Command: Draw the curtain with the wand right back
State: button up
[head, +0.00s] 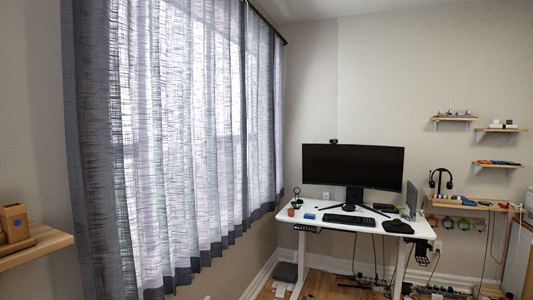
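The curtain (190,140) hangs over the window on the left side of the head view. It is sheer grey-white with a dark band along its left edge and hem, and it is spread across the window in soft folds. Daylight and the window frame show through it. The curtain rod (262,18) shows at the top, its end near the room's corner. I cannot make out a wand against the cloth. My gripper is not in view.
A white standing desk (316,217) with a wide black monitor (352,168) stands in the far corner beyond the curtain. Cables lie on the floor beneath it. A wooden shelf (35,247) juts in at lower left. Small wall shelves (497,165) hang at right.

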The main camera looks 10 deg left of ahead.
aim_at(238, 52)
jog(key=i, duration=3)
jog(key=i+l+u, duration=0.1)
jog(key=i, duration=0.35)
jog(key=i+l+u, duration=0.1)
jog(key=i, duration=0.35)
jog(key=i+l+u, duration=0.1)
jog(key=i+l, duration=0.15)
jog(key=i, duration=0.2)
